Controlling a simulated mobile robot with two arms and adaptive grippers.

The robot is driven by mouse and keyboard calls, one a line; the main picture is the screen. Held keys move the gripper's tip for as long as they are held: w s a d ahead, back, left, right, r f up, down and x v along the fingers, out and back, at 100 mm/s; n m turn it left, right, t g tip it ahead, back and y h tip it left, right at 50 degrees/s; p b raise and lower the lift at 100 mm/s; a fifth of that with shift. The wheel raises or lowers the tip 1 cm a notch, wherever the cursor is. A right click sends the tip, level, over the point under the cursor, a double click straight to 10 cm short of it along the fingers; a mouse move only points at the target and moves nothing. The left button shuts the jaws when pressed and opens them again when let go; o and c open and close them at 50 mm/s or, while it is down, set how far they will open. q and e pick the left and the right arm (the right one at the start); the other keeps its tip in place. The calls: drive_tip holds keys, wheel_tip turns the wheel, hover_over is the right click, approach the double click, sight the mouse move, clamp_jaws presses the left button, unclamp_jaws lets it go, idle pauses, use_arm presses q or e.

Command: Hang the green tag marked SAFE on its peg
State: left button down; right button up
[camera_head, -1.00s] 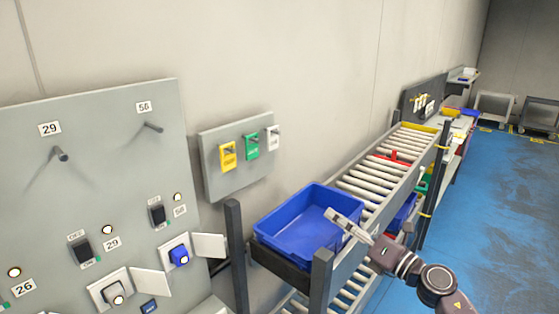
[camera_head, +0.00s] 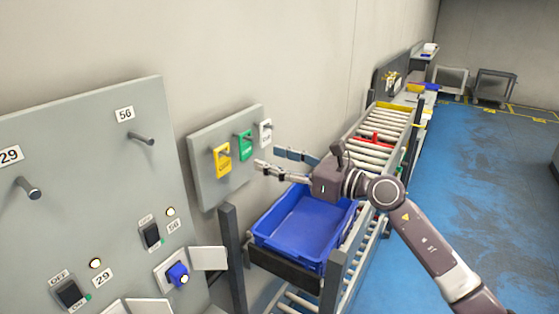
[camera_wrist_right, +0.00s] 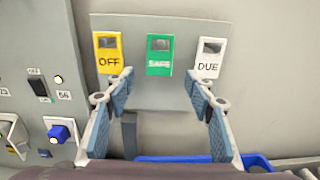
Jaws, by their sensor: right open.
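The green tag (camera_head: 245,147) hangs on a small grey board (camera_head: 205,180) on the wall, between a yellow and a white tag. In the right wrist view the green tag (camera_wrist_right: 159,66) reads SAFE and faces me. My right gripper (camera_head: 270,158) is open and empty in front of the board. In the wrist view its fingers (camera_wrist_right: 158,82) spread to either side below the green tag, apart from it. A large panel on the left carries a peg (camera_head: 141,138) under label 56 and another peg (camera_head: 28,188) by label 29; both are bare. My left gripper is out of view.
The yellow tag (camera_head: 222,161) reads OFF and the white tag (camera_wrist_right: 208,65) reads DUE. A blue bin (camera_head: 305,222) sits on a roller conveyor (camera_head: 372,150) below my right arm. Switches and a blue plug (camera_head: 177,273) stick out of the large panel. Open floor lies right.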

sight(247, 152)
drive_tip(key=x, duration=0.3)
drive_tip(key=shift+a, duration=0.2)
drive_tip(key=x, duration=0.2)
drive_tip(key=shift+w+a+f, duration=0.2)
drive_tip(key=shift+w+a, duration=0.1)
drive_tip(key=shift+w+a+b, duration=0.35)
drive_tip(key=shift+a+b, duration=0.1)
drive_tip(key=shift+a, duration=0.1)
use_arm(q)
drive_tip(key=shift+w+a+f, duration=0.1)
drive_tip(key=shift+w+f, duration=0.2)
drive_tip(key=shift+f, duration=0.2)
use_arm(e)
drive_tip(key=shift+w+a+r, duration=0.1)
drive_tip(key=shift+w+a, duration=0.1)
drive_tip(key=shift+w, duration=0.05)
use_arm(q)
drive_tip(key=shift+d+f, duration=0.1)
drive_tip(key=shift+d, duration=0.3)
use_arm(e)
drive_tip(key=c, duration=1.2)
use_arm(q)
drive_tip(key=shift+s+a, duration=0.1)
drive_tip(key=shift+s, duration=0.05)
